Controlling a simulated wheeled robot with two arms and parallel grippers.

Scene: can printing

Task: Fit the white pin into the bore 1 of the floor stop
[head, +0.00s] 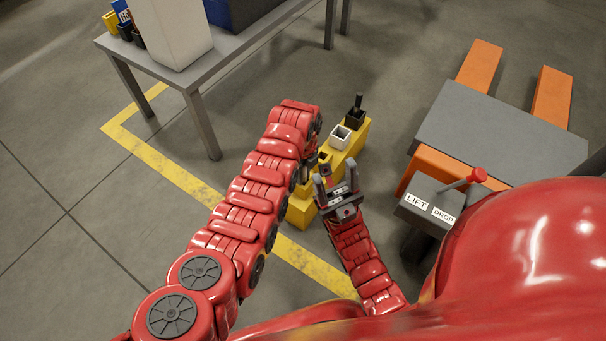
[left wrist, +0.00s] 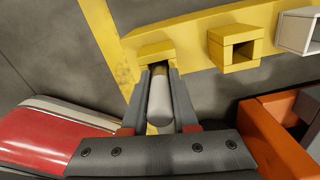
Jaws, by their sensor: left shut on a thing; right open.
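The yellow floor stop (head: 300,211) is a long beam on the floor; it also shows along the top of the left wrist view (left wrist: 192,41). It carries a row of square sockets. My left gripper (left wrist: 159,74) is shut on the white pin (left wrist: 159,105), whose far end is at the mouth of a yellow socket (left wrist: 155,50). I cannot tell how deep the tip sits. In the head view my left arm hides the pin and most of this gripper. My right gripper (head: 336,190) is open and empty, just in front of the floor stop.
Another yellow socket (left wrist: 236,48), a white socket (head: 340,137) and a black socket holding a black pin (head: 357,103) stand farther along the beam. An orange pallet truck (head: 480,64) with a grey load is at right. A grey table (head: 203,72) stands at upper left.

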